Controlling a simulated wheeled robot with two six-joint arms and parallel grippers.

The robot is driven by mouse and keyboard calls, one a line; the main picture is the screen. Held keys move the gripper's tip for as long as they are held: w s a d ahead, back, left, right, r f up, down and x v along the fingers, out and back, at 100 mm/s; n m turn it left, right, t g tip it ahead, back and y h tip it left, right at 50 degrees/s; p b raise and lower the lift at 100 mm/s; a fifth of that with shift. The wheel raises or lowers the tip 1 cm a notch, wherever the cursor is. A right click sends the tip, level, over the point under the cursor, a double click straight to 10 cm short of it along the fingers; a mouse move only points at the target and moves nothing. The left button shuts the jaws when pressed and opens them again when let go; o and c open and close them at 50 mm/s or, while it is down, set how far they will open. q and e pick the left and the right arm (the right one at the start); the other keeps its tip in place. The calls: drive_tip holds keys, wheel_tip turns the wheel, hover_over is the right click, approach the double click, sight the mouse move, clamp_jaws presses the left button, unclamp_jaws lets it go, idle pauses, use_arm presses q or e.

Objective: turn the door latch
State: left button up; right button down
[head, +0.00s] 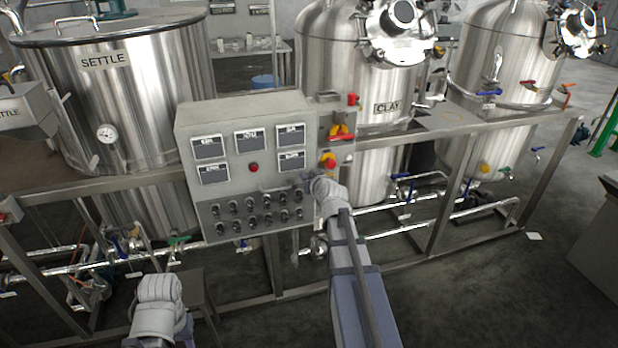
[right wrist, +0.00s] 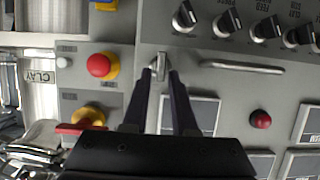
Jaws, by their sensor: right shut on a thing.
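The door latch (right wrist: 159,64) is a small silver metal piece on the face of the grey control box (head: 247,111), near the box's edge. In the right wrist view the two dark fingers of my right gripper (right wrist: 162,76) reach up to it and are shut on it. In the head view my right gripper (head: 307,183) is at the lower right of the box front and covers the latch. Of my left arm only a pale joint shows at the bottom left of the head view; its gripper is not seen.
A metal bar handle (right wrist: 242,67) lies close beside the latch. Black knobs (right wrist: 228,22) sit in rows on the panel. A red button (right wrist: 101,65) and a red-handled switch (right wrist: 86,121) are beside the box. Steel tanks (head: 140,110) and pipe rails (head: 440,225) surround it.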

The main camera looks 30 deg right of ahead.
drive_tip(key=shift+d+m, duration=0.1)
drive_tip(key=shift+m, duration=0.2)
drive_tip(key=m+t+y+b, duration=0.1)
drive_tip(key=m+y+b, duration=0.1)
drive_tip(key=m+b, duration=0.1)
drive_tip(key=d+f+m+t+y+b, duration=0.1)
drive_tip(key=m+t+y+b, duration=0.1)
drive_tip(key=m+b, duration=0.2)
drive_tip(key=f+m+t+y+b, duration=0.1)
drive_tip(key=m+b, duration=0.2)
drive_tip(key=m, duration=0.2)
drive_tip(key=shift+s+d+m+t+y, duration=0.3)
drive_tip(key=shift+d+m+t+y, duration=0.05)
drive_tip(key=shift+m+t+y, duration=0.05)
drive_tip(key=shift+b, duration=0.3)
idle(0.5)
drive_tip(key=c, duration=0.9)
unclamp_jaws()
